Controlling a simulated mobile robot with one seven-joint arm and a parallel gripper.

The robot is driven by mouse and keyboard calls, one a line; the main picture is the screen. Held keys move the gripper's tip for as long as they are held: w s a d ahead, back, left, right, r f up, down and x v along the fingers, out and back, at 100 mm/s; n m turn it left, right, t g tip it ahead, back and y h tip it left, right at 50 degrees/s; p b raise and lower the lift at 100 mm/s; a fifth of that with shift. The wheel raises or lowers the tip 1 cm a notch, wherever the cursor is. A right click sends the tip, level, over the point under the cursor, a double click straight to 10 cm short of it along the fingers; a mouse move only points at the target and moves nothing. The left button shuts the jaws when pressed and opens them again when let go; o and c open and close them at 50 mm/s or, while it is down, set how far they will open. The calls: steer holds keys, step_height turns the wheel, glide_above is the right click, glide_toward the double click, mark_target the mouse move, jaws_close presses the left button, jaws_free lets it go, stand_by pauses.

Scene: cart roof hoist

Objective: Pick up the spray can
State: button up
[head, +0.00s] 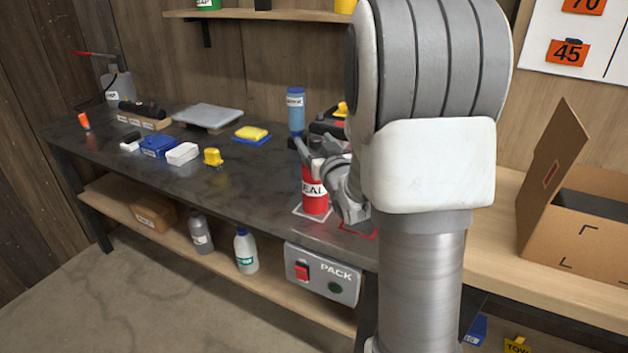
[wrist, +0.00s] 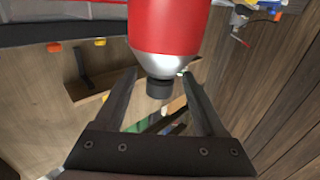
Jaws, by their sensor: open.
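The spray can (head: 314,199) is red with a white label reading "EAL" in part. It stands upright on a white-outlined square near the front edge of the dark worktop. In the wrist view the can (wrist: 168,25) appears upside down, with a silver shoulder and a dark cap. My gripper (head: 313,158) is at the top of the can, coming in from the right. In the wrist view my gripper (wrist: 158,73) is open, with one finger on each side of the cap and shoulder. I cannot tell whether either finger touches. My arm hides the worktop to the right.
A blue bottle (head: 296,110) stands behind the can. A yellow item (head: 213,157), white box (head: 182,153) and blue box (head: 158,147) lie to the left. A red-outlined square (head: 360,231) is right of the can. An open cardboard box (head: 575,235) stands far right.

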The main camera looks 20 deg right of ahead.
jaws_close()
